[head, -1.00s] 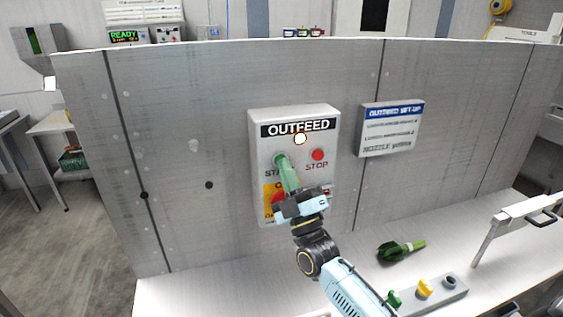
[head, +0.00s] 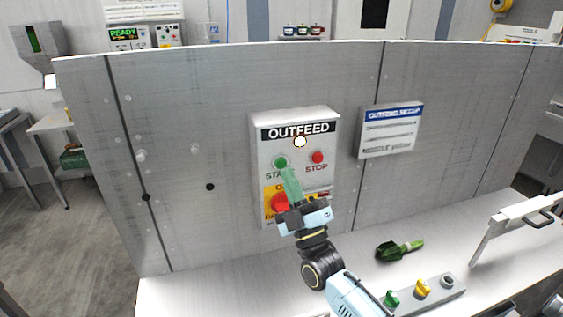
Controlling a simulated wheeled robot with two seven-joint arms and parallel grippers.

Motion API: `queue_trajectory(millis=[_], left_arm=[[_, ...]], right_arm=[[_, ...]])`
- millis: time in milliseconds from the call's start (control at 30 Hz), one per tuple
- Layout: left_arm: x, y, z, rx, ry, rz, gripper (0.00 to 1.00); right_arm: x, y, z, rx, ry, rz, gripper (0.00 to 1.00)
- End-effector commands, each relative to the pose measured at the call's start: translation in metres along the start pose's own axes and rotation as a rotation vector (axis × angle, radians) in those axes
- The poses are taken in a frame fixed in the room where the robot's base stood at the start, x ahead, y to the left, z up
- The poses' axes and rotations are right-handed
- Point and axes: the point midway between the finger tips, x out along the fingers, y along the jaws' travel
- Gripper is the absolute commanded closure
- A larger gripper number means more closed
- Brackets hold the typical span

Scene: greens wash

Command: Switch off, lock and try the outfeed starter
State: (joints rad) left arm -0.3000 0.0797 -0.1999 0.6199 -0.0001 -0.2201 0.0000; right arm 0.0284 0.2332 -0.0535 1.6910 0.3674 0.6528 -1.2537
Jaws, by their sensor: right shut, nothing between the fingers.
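The grey outfeed starter box (head: 330,175) is fixed to the upright panel. It has a white lamp (head: 300,141), a green START button (head: 281,162), a red STOP button (head: 318,157) and a red rotary switch (head: 280,203) on a yellow plate. My right gripper (head: 286,172) is shut and empty in front of the box. Its green fingers point up, with the tips just below the START button. Whether they touch the box cannot be told. The gripper hides part of the yellow plate and the box's lower right. No padlock can be made out. My left gripper is not in view.
A white bench runs below the panel. A sign (head: 391,131) hangs right of the box.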

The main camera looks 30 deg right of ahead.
Motion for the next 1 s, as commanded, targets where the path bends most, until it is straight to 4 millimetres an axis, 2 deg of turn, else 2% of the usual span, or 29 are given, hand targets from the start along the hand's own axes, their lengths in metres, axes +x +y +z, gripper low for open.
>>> queue_trajectory(millis=[100, 400, 1000], left_arm=[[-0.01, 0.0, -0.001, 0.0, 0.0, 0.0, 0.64], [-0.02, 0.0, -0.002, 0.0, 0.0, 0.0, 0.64], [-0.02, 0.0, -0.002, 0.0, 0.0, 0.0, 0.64]], right_arm=[[-0.007, 0.008, -0.007, 0.0, -0.001, -0.001, 1.0], [-0.024, 0.02, -0.019, -0.001, -0.001, 0.001, 1.0], [-0.026, 0.02, -0.019, -0.001, 0.0, 0.001, 1.0]])
